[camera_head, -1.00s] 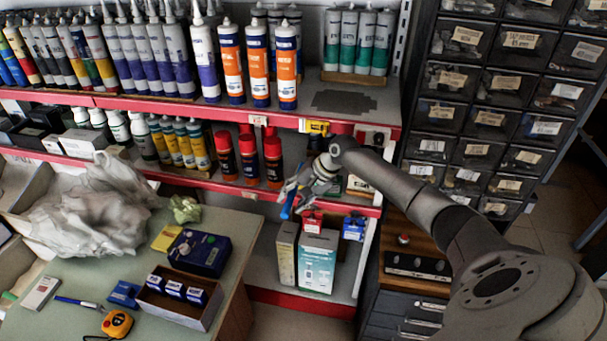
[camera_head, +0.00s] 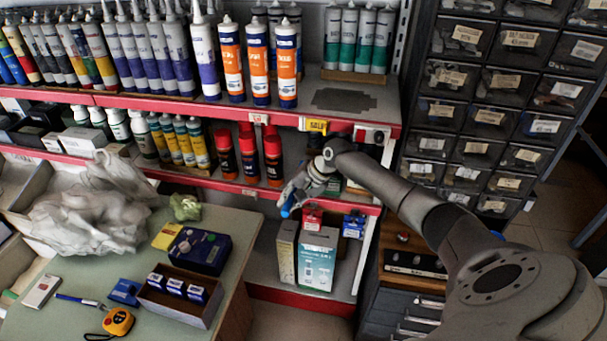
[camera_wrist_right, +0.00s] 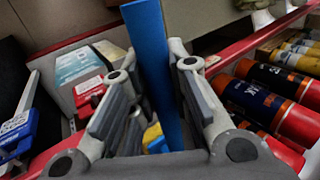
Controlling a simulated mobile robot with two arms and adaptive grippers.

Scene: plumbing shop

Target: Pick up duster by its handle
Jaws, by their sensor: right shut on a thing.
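My right gripper (camera_head: 290,198) is in front of the lower shelf, to the right of the red-capped cans. In the right wrist view it is shut (camera_wrist_right: 155,85), with its fingers on both sides of a flat blue bar, which I take to be the duster's handle (camera_wrist_right: 150,45). The blue handle also shows as a small blue piece (camera_head: 287,209) at the fingertips in the head view. The rest of the duster is hidden or out of view. My left gripper is not in view.
Red-capped cans (camera_head: 272,160) stand on the shelf left of the gripper. Boxes (camera_head: 318,258) stand on the low shelf beneath it. A drawer cabinet (camera_head: 480,110) is at the right. A cluttered table (camera_head: 80,275) is at the left.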

